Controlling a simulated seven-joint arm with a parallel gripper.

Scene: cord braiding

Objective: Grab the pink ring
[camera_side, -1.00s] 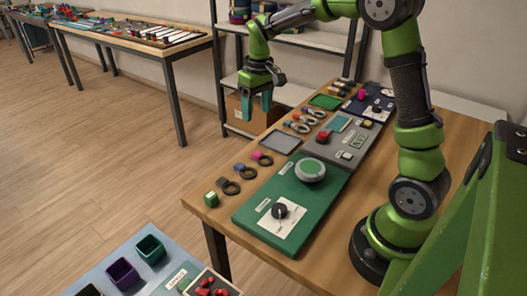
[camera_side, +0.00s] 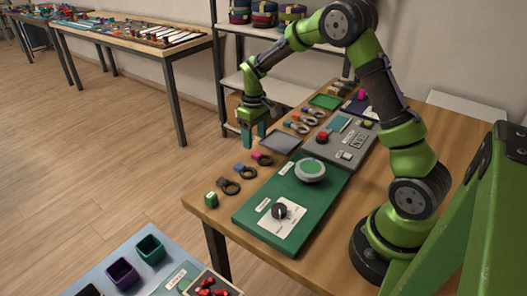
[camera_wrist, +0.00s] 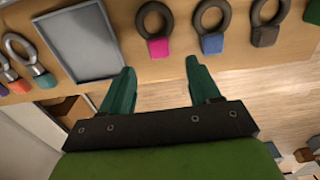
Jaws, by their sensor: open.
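The pink ring (camera_side: 264,160) is a dark ring with a pink tag, lying near the table's left edge in the side view. In the wrist view the pink ring (camera_wrist: 154,19) is at the top middle, with its pink tag towards my gripper. My gripper (camera_side: 255,136) is open and empty, above and behind the ring in the side view. In the wrist view the fingertips of my gripper (camera_wrist: 160,67) are spread to either side of the pink tag, just below it in the picture and apart from it.
A ring with a blue tag (camera_wrist: 210,20) and one with a brown tag (camera_wrist: 270,12) lie beside it. A grey tray (camera_wrist: 80,45) is on the other side, with metal rings (camera_wrist: 22,47) beyond. A green panel with a round button (camera_side: 310,170) stands close by.

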